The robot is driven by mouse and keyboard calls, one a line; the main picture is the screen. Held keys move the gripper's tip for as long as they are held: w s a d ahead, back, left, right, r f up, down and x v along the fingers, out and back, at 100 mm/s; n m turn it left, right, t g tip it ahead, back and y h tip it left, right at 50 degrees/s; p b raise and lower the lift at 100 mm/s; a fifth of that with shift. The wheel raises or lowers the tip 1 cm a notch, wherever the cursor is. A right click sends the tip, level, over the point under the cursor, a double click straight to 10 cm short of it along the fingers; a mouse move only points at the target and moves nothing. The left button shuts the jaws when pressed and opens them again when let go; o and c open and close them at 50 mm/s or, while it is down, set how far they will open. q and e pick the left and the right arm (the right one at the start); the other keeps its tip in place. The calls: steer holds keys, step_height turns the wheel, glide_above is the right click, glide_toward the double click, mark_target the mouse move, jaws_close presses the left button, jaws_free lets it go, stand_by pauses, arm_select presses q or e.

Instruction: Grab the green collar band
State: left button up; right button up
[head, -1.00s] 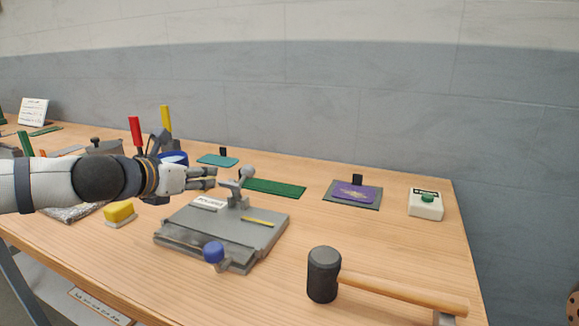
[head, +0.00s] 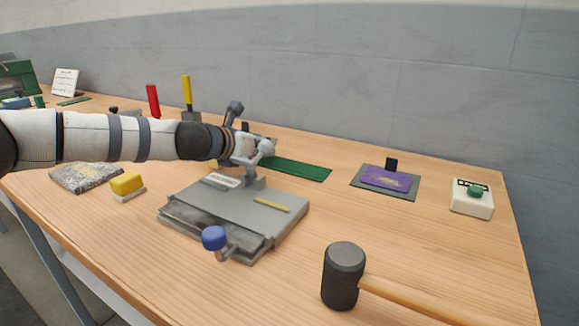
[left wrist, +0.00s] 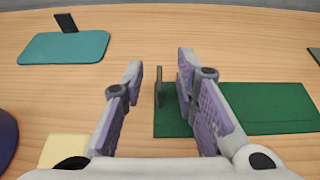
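The green collar band appears to be the dark green flat strip (head: 297,169) lying on the table behind the grey press. In the left wrist view the green strip (left wrist: 265,107) runs off to the right, with a thin dark upright tab (left wrist: 159,87) at its left end. My left gripper (left wrist: 160,68) is open and empty, its fingers on either side of the tab with gaps visible. My right gripper is not in view.
The grey press (head: 235,210) with a blue knob (head: 214,238) stands in front of the strip. A teal piece (left wrist: 65,47) lies to its left. A purple piece (head: 388,178), a green-button box (head: 472,198) and a mallet (head: 343,275) are to the right.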

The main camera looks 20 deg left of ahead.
arm_select(q)
steer(key=shift+r, duration=0.2)
jaws_close()
